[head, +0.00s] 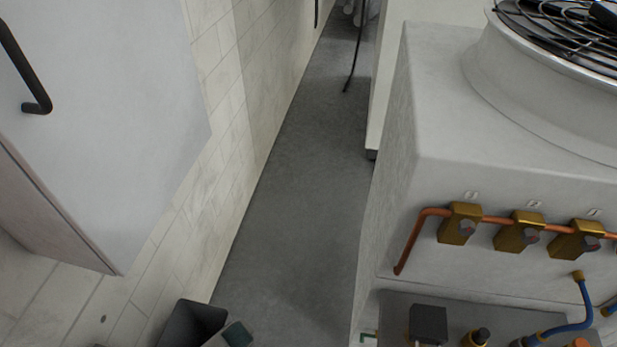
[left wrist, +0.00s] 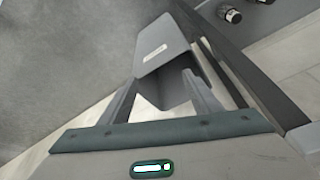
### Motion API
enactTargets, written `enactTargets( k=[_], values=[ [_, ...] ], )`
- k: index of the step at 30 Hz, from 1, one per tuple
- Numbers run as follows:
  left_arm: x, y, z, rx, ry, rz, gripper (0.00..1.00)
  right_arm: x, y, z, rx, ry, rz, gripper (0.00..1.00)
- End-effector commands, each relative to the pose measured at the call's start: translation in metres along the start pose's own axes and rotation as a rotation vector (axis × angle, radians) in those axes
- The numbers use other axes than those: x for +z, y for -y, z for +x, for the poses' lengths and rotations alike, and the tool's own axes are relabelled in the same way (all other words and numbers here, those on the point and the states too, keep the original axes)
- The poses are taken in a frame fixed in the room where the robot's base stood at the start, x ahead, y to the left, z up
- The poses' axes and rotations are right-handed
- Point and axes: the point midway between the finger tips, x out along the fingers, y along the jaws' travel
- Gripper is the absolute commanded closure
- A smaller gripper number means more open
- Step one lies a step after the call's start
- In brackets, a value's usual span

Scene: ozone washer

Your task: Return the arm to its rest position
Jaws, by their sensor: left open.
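My left gripper (left wrist: 160,86) shows in the left wrist view with its two grey fingers apart. Nothing is held between them. A grey angular piece with a small white mark lies beyond the fingertips; I cannot tell whether it is part of my own body. Dark grey shapes show at the bottom edge of the head view, and I cannot tell whether they are parts of my arm. My right gripper is in neither view.
A white machine (head: 450,120) with a round fan grille (head: 560,35), copper pipe (head: 490,219) and brass valves (head: 459,224) stands at right. A pale cabinet (head: 110,130) with a black handle (head: 27,75) is at left. Bare grey floor (head: 300,200) runs between the machine and the tiled wall (head: 250,70).

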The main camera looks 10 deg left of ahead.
Motion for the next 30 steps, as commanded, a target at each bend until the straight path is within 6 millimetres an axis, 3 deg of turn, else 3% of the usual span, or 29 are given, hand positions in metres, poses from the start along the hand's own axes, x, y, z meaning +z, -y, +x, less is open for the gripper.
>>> enactTargets(
  k=[8,13,21,25,30],
  values=[
    [0.037,0.022,0.057,0.017,0.063,0.19,0.42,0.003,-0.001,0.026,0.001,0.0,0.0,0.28],
    [0.076,0.05,0.109,0.049,0.117,0.378,0.42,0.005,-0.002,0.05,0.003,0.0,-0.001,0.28],
    [0.164,0.123,0.196,0.152,0.192,0.759,0.42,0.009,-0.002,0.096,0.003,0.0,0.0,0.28],
    [0.207,0.162,0.226,0.207,0.202,0.93,0.42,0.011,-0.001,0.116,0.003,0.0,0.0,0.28],
    [0.251,0.203,0.248,0.261,0.195,1.104,0.42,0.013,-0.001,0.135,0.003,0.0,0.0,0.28]
  ],
)
